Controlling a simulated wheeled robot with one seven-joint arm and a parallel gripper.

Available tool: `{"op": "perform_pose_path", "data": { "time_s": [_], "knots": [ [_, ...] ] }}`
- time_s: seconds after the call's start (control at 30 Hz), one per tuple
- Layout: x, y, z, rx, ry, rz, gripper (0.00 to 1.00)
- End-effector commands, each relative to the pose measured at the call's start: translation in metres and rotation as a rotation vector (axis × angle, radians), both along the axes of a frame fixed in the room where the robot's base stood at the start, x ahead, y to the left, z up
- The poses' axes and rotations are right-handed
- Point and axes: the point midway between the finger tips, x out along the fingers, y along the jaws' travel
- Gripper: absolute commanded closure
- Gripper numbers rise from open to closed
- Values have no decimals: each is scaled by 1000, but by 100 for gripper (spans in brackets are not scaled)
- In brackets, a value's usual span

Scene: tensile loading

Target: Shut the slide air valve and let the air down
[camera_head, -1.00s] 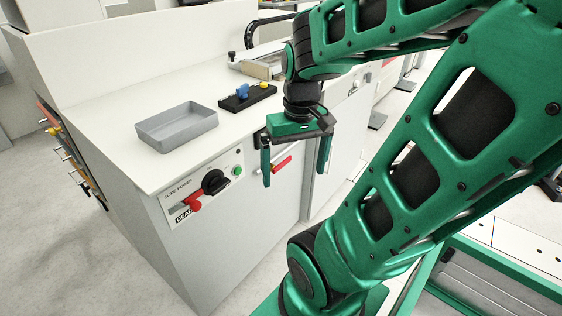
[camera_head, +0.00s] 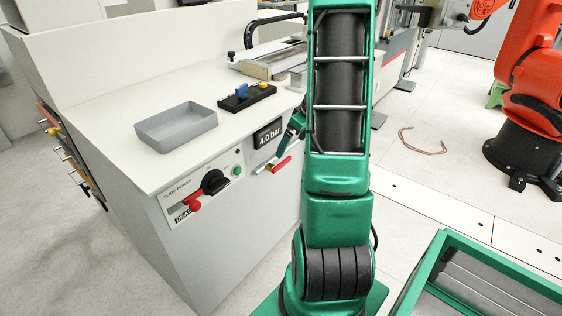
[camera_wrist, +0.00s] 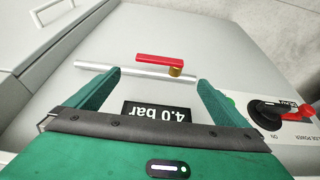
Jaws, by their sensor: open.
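The slide air valve has a red lever (camera_head: 282,164) on the cabinet front, low beneath a black display (camera_head: 269,133) reading 4.0 bar. In the wrist view the red lever (camera_wrist: 160,59) lies roughly parallel to a silver pipe (camera_wrist: 130,71), with a brass fitting (camera_wrist: 176,71) at its right end. My gripper (camera_wrist: 160,77) is open and empty. Its two fingers stand left and right of the lever, apart from it. The display (camera_wrist: 157,110) shows upside down between the fingers. In the head view my arm hides most of the gripper; a green part shows beside the display.
A black rotary switch (camera_head: 214,181) with a red tag part (camera_head: 193,204) and a green button (camera_head: 238,170) sit left of the valve. A grey tray (camera_head: 177,126) and a black block with blue and yellow pieces (camera_head: 247,96) lie on top. An orange robot (camera_head: 528,90) stands at right.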

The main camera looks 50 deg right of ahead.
Motion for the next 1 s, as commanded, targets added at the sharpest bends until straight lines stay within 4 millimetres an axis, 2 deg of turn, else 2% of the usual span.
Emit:
{"op": "perform_pose_path", "data": {
  "time_s": [0.17,0.6,0.8,1.0],
  "knots": [
    [7,0,-16,0,-1,4,0],
    [34,3,-82,1,0,5,0],
    [40,4,-97,0,-1,4,0],
    [42,3,-100,-1,-2,4,0]
  ]
}}
